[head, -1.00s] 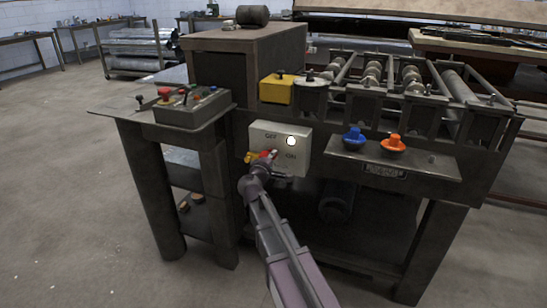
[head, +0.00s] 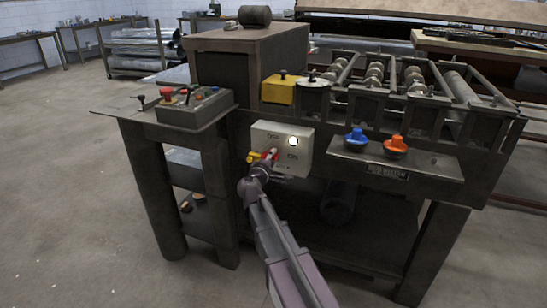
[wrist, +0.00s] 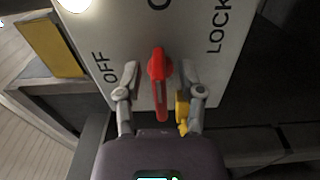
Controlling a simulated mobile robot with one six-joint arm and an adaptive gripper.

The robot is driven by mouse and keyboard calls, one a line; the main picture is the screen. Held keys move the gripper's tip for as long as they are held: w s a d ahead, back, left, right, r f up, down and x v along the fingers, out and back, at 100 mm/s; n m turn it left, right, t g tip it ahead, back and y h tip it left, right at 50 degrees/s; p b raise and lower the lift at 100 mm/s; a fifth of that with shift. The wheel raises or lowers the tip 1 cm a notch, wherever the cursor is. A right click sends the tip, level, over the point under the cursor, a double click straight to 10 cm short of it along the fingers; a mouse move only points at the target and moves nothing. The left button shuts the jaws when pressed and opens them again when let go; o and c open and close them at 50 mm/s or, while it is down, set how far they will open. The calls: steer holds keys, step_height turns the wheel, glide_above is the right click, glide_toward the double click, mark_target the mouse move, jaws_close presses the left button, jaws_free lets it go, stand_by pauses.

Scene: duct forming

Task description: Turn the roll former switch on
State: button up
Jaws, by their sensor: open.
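The switch is a red handle (wrist: 158,84) on a white panel (head: 300,151) at the front of the roll former (head: 240,57). In the wrist view the panel (wrist: 195,22) bears the letters OFF at left and LOCK at right, with another label cut off at the top. My gripper (wrist: 160,72) is open, with one finger on each side of the red handle. Gaps show between handle and fingers, so I see no grip on it. A yellow part (wrist: 182,108) lies by the right finger. In the head view my gripper (head: 262,164) hides most of the handle.
A round white light (head: 293,141) is on the panel. Blue (head: 355,140) and orange (head: 396,144) knobs stand on a ledge to the right. A grey control box (head: 196,109) with a red button is at left. Open floor (head: 70,190) lies left of the machine.

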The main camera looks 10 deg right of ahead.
steer(key=v, duration=1)
steer(key=shift+s+a, duration=0.25)
steer(key=shift+s, duration=0.05)
steer(key=shift+d, duration=0.1)
steer(key=s+d+f+m+g+y, duration=0.2)
steer(key=s+d+f+m+g, duration=0.6)
steer(key=f, duration=0.4)
steer(key=s+a+f+m+g+y, duration=0.1)
steer(key=s+a+f+g+y, duration=0.25)
steer(key=s, duration=0.25)
steer(key=s+a+f+m+g+y, duration=0.2)
steer(key=s+a+g+y, duration=0.1)
steer(key=s+y, duration=0.25)
step_height(320, 180, up, 32)
steer(key=p, duration=3.3)
steer(key=shift+s+r, duration=0.2)
steer(key=shift+d, duration=0.15)
